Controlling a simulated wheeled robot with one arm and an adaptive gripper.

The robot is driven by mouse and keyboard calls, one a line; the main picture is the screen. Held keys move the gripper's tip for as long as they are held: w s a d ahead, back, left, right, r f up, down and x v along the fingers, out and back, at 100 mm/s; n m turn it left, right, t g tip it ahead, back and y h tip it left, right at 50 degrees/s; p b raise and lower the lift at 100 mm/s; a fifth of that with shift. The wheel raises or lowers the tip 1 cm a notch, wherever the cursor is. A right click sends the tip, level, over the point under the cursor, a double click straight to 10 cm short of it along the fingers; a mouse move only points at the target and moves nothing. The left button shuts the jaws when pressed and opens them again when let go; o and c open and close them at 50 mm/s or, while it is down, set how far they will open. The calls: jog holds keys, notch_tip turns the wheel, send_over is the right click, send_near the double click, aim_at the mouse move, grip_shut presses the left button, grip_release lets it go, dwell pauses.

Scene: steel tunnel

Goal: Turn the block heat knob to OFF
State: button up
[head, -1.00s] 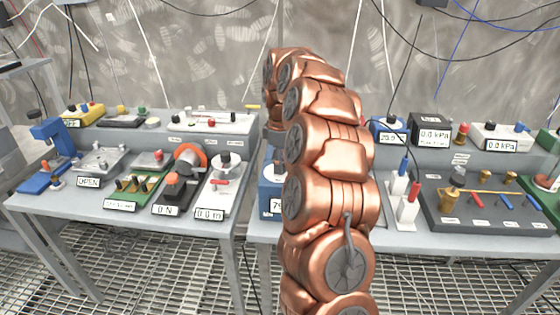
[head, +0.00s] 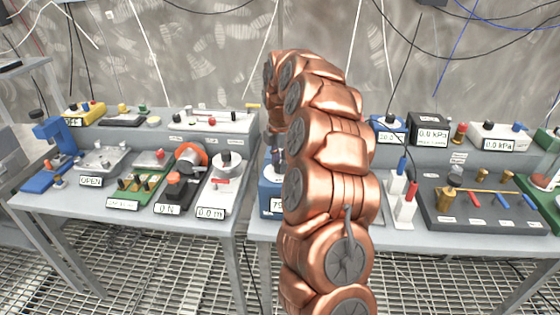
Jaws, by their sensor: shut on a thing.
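A blue box (head: 271,197) stands on the bench at the picture's centre, just left of my copper arm. It has a white display, and the first digits look like "75". It looks like the block heater. My arm covers its right side. My gripper (head: 275,148) points down directly above this box, dark and mostly hidden by the arm. It is shut on the block heat knob at the top of the box. The knob and its OFF mark cannot be made out.
The left bench holds a white unit (head: 222,180), an orange-ringed device (head: 192,155) and a green board (head: 137,190). The right bench holds switches (head: 405,205) and a dark panel (head: 480,205). Wires hang above the benches. Grating floor lies in front.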

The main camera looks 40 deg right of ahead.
jog(key=shift+n, duration=0.5)
jog(key=o, duration=1.1)
jog(key=shift+o, duration=0.2)
jog(key=shift+r, duration=0.1)
notch_tip(320, 180, up, 12)
dwell(0.3)
